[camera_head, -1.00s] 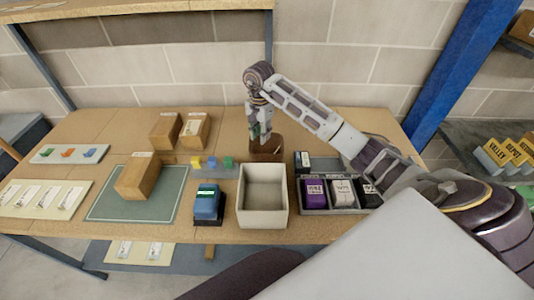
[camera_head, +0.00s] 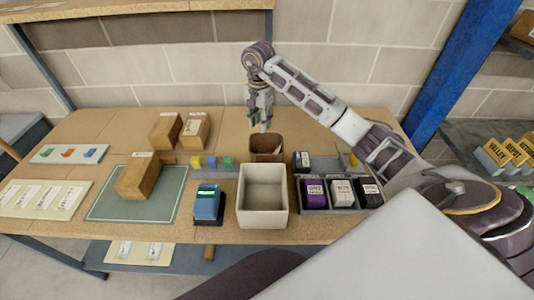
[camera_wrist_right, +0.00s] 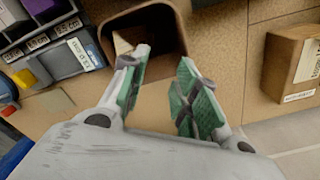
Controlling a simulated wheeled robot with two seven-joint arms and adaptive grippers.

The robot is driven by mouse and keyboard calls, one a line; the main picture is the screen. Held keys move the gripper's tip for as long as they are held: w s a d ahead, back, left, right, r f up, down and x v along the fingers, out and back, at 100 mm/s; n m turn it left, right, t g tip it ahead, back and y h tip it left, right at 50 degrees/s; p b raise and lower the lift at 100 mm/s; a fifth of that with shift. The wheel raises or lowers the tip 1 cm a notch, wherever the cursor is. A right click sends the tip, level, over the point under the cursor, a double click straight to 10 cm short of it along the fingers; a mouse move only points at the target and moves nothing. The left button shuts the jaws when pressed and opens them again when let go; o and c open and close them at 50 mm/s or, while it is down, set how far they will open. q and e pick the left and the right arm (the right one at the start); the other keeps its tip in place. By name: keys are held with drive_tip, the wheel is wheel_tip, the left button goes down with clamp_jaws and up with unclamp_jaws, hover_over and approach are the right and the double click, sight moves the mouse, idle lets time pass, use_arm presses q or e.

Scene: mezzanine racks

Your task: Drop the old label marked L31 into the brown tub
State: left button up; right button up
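The brown tub (camera_head: 265,149) stands at the back of the table, behind the pale bin. It also shows in the wrist view (camera_wrist_right: 182,20), with a lighter tan patch inside that I cannot identify. My right gripper (camera_head: 261,126) is just above the tub, pointing down. In the wrist view its green-padded fingers (camera_wrist_right: 160,78) are apart with nothing visible between them. I cannot read L31 on any label. White labels show on several wooden boxes, including the one on the green mat (camera_head: 138,178). My left gripper is out of view.
A pale open bin (camera_head: 246,216) stands in front of the tub, with a blue device (camera_head: 208,203) to its left. A grey tray (camera_head: 303,171) of labelled boxes is at right. Cards on a board (camera_head: 50,206) lie at far left. Bare table (camera_head: 105,125) shows at back left.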

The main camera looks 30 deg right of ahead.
wheel_tip(320, 180, up, 6)
drive_tip(key=shift+r, duration=0.15)
idle(0.6)
idle(1.0)
